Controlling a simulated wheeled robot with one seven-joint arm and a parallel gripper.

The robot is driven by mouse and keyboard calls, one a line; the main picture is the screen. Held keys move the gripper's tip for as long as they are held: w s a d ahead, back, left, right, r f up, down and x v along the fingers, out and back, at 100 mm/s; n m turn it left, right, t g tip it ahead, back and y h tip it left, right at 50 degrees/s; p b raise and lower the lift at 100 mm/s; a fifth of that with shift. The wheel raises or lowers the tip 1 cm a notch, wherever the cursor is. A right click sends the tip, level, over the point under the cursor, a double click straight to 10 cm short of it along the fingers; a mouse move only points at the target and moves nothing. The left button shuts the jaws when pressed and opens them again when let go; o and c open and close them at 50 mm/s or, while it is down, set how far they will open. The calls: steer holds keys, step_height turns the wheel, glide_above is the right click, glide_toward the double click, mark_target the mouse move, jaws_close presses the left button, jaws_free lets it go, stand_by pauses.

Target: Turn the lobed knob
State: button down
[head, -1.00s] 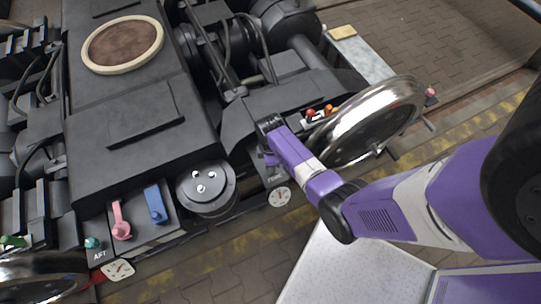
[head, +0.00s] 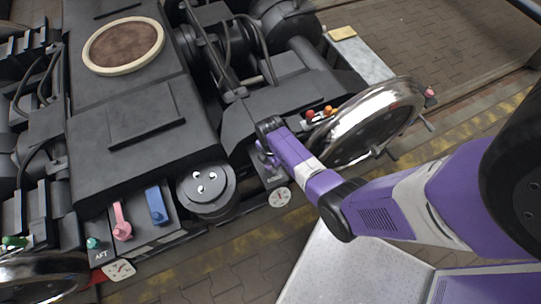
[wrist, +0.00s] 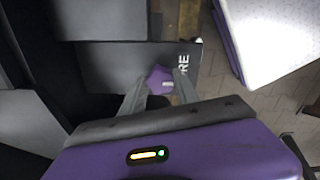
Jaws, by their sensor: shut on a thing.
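A small purple lobed knob (wrist: 157,77) sits on a dark grey panel (wrist: 124,60) in the wrist view, beside white lettering of which "RE" shows. My gripper (wrist: 161,80) is shut on the knob, with one finger on each side of it. A pale mark shows on the knob's near part. In the head view my gripper (head: 266,154) reaches down to the bogie's front corner, and the hand and fingers mostly hide the knob there.
A round gauge (head: 279,197) is just below the gripper. A steel wheel (head: 372,124) stands close to the right of my arm, with red and orange knobs (head: 318,113) behind it. A teal knob (head: 93,243), a pink lever (head: 121,222) and a blue lever (head: 156,205) are at left.

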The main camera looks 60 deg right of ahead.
stand_by(0.3)
steer(key=c, duration=0.9)
jaws_free()
step_height(320, 180, up, 8)
steer(key=shift+f+p, duration=0.1)
steer(key=shift+p, duration=0.5)
